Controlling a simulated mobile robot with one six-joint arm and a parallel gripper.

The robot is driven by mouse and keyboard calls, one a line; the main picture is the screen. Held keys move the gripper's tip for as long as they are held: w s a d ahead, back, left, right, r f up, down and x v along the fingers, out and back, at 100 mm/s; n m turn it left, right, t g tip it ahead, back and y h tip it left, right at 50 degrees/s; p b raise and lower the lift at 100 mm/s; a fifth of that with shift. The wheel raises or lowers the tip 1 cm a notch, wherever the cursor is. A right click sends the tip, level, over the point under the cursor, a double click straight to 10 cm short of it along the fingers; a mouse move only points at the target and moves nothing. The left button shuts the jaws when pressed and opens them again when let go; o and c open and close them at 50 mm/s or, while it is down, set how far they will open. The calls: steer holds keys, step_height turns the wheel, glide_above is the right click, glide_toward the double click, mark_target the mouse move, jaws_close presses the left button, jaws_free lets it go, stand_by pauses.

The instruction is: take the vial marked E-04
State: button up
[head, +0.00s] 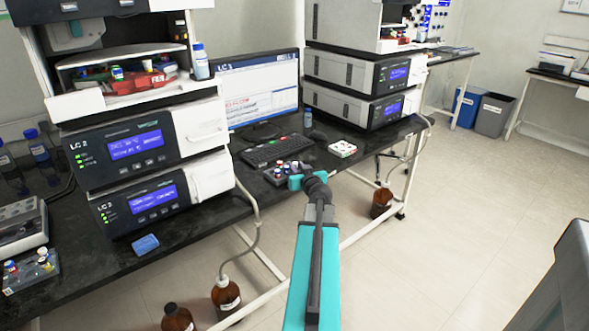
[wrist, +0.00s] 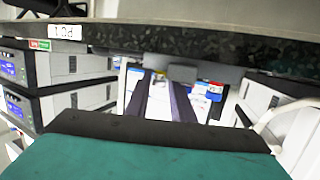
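No label reading E-04 can be made out, so I cannot tell which vial it is. Small capped vials stand in a dark rack (head: 272,178) on the bench in front of the keyboard. My gripper (head: 294,182) is at this rack's right side in the head view, and hides part of it. In the wrist view my gripper (wrist: 163,80) shows two dark fingers apart with nothing seen between them. A red cap and a blue cap (wrist: 214,88) show right of the fingers there. Another rack (head: 32,278) with red, blue and yellow caps stands at the far left.
The LC 2 stack (head: 150,145) stands left, with a red tray (head: 138,84) in its open bay. A monitor (head: 262,88), keyboard (head: 275,152) and white box (head: 342,148) are on the bench. Brown bottles (head: 226,294) stand on the floor. Open floor lies right.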

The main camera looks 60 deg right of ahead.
stand_by(0.4)
steer(key=c, duration=0.5)
steer(key=shift+r, duration=0.15)
steer(key=shift+r, duration=1.7)
steer(key=s+a+b, duration=0.3)
steer(key=s, duration=0.4)
steer(key=shift+s+r, duration=0.15)
steer(key=shift+s, duration=0.05)
steer(key=shift+b, duration=0.3)
